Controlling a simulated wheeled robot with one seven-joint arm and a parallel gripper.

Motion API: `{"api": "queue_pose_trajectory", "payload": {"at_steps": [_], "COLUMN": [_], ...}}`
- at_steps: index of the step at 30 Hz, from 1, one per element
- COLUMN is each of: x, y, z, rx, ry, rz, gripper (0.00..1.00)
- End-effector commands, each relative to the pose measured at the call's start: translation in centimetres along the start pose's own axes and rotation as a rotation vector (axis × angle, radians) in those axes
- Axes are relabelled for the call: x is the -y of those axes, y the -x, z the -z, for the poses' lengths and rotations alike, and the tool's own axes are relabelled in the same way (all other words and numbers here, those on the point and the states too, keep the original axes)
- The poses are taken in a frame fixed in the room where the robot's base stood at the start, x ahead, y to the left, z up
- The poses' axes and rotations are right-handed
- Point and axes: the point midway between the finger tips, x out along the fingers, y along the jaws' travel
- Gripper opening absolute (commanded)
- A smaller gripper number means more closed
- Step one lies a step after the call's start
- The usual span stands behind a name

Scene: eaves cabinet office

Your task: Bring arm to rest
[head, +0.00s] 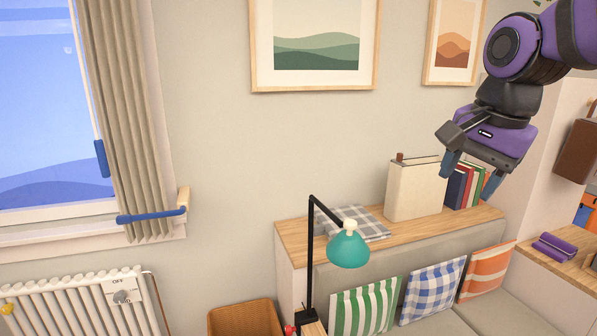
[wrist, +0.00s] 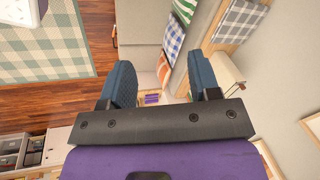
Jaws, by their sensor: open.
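My gripper (head: 471,181) is at the upper right in the head view, in front of the wall and above the wooden ledge. My purple arm comes in from the top right corner. The gripper's two blue fingers also show in the wrist view (wrist: 160,85), spread wide apart. Nothing is between them; the gripper is open and empty. In the head view the fingers overlap the row of books, but I cannot tell how far apart they are in depth.
A wooden ledge (head: 290,236) carries a cream box (head: 415,190), books (head: 465,188) and a folded checked cloth (head: 362,228). A teal lamp (head: 348,250) stands before it. Striped and checked cushions (head: 432,290) line the bench.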

Motion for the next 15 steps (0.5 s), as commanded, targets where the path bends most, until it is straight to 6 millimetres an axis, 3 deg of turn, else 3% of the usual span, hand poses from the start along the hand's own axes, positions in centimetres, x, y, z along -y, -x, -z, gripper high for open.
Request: {"api": "queue_pose_trajectory", "payload": {"at_steps": [3, 9, 15], "x": [-3.6, -8.9, -12.1], "y": [0.8, 0.9, 0.4], "z": [-0.7, -2.4, -3.7], "rx": [-0.044, -0.131, -0.201], "ry": [0.203, 0.556, 0.807], "rz": [0.034, 0.053, 0.039], "gripper": [0.57, 0.57, 0.57]}}
